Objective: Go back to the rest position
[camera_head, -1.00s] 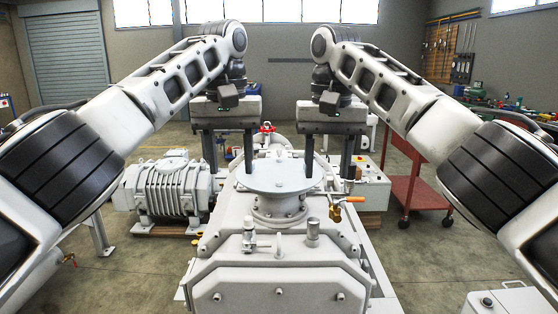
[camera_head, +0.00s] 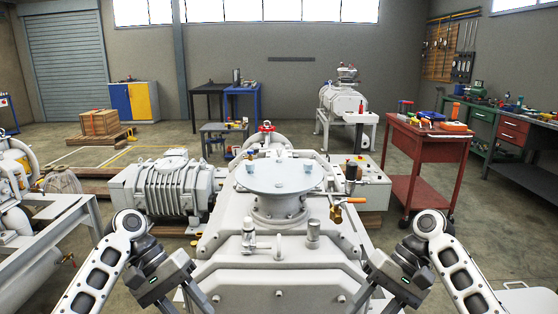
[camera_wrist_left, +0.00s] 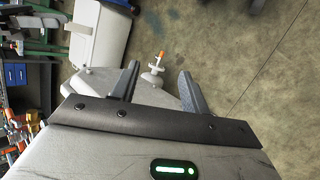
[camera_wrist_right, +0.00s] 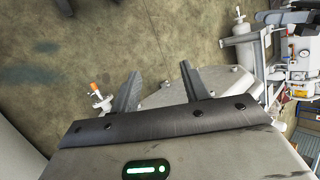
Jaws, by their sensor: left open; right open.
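My left gripper (camera_head: 186,295) is low at the lower left of the head view, beside the front of the vacuum pump. Its two fingers stand apart with nothing between them in the left wrist view (camera_wrist_left: 158,88). My right gripper (camera_head: 376,295) is low at the lower right, roughly mirroring the left. Its fingers are also apart and empty in the right wrist view (camera_wrist_right: 160,86). The big white pump (camera_head: 278,276) stands between the grippers. A round flat disc (camera_head: 280,175) lies on its top flange, clear of both grippers.
A ribbed blower (camera_head: 165,190) stands left of the pump. A red cart (camera_head: 425,150) with tools is at the right. A metal frame (camera_head: 60,235) is near my left arm. The space above the pump is free.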

